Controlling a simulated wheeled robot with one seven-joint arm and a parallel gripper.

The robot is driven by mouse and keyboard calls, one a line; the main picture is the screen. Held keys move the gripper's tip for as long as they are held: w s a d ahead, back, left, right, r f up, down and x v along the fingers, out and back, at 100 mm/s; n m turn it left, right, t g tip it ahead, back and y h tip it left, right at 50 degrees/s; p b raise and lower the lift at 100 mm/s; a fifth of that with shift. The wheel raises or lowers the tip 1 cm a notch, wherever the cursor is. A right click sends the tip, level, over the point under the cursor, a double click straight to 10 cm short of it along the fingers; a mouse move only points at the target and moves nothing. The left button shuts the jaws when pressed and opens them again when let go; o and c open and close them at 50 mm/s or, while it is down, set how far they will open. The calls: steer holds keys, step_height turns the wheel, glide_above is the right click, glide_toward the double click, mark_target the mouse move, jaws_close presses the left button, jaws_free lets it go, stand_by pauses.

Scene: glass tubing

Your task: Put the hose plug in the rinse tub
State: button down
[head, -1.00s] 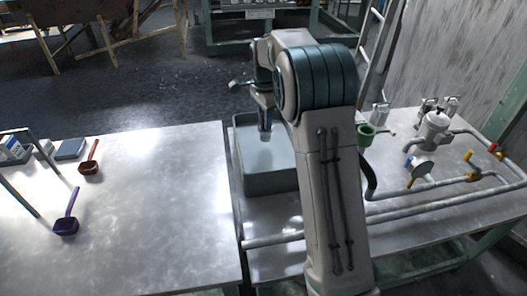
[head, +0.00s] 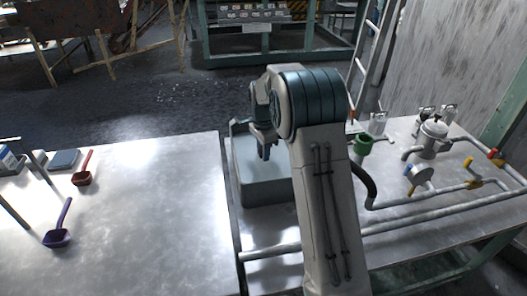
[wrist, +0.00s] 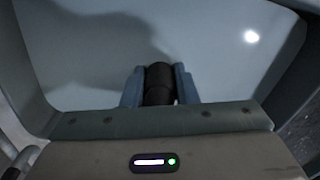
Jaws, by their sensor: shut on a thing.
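The hose plug (wrist: 159,84) is a short black cylinder in the wrist view. My gripper (wrist: 160,88) is shut on it, with a blue-grey finger on each side. The rinse tub (head: 268,192) is a grey open tub in the head view, left of my arm. My gripper (head: 265,150) points down over the tub's opening. The tub's pale inside and wall (wrist: 265,92) fill most of the wrist view below the plug. The plug is too small and dark to make out surely in the head view. I cannot tell its height above the tub floor.
A metal table (head: 140,200) at left carries a purple scoop (head: 58,236) and a red scoop (head: 83,176), with clear room between them and the tub.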

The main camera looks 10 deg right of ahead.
steer(key=c, duration=1.1)
jaws_free()
steer(key=shift+c, duration=0.2)
step_height(320, 180, up, 12)
steer(key=p, duration=0.2)
steer(key=shift+f+p, duration=0.25)
steer(key=shift+p, duration=0.1)
steer(key=s+r+n+t, duration=0.15)
steer(key=s+n, duration=0.25)
steer(key=s, duration=0.5)
steer(key=s+r+n+g, duration=0.1)
steer(key=s+r+n, duration=0.25)
steer(key=s, duration=0.55)
steer(key=s+f+n, duration=0.2)
steer(key=s+n, duration=0.1)
steer(key=s, duration=0.5)
steer(key=s+f+n+t, duration=0.1)
steer(key=s+f+n, duration=0.2)
steer(key=s, duration=0.4)
steer(key=shift+s+d+f+n, duration=0.3)
steer(key=shift+s+n, duration=0.1)
steer(key=shift+n, duration=0.35)
